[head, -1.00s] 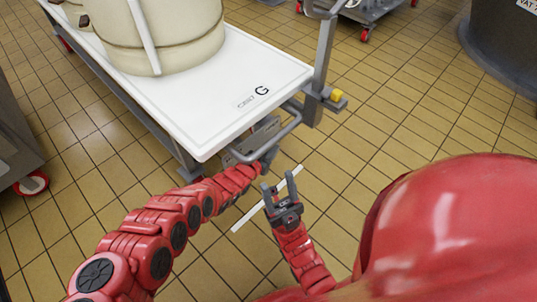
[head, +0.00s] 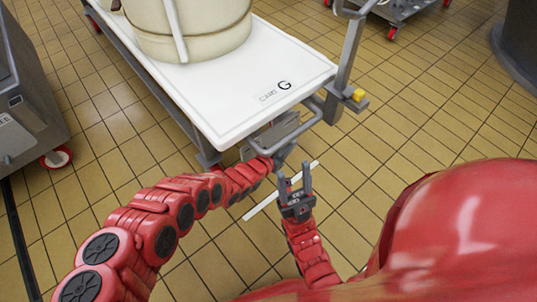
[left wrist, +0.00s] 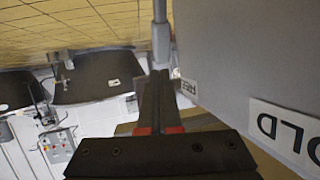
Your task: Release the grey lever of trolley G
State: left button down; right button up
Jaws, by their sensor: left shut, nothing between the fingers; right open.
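Trolley G has a white top (head: 240,95) marked G, and a grey plate (head: 275,130) and a grey loop bar (head: 300,140) at its near end. My left gripper (head: 282,156) is low at this end, partly hidden by the bar. In the left wrist view its fingers (left wrist: 160,75) are shut and empty. A grey round bar (left wrist: 161,35), perhaps the lever, shows just beyond the fingertips; contact is unclear. A grey panel (left wrist: 225,60) beside them has upside-down labels FREE and HOLD. My right gripper (head: 294,182) is open and empty, just below the left one.
A cream vat (head: 190,30) stands on the trolley. An upright post (head: 350,55) with a yellow-ended part (head: 357,95) rises at its near right corner. A grey cabinet (head: 35,110) on a red caster is at left. Tiled floor (head: 440,110) is clear at right.

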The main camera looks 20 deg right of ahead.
pick_arm(q)
jog(key=p+v, duration=0.9)
jog(key=v, duration=0.5)
jog(key=shift+r, duration=0.15)
jog(key=shift+a, duration=0.15)
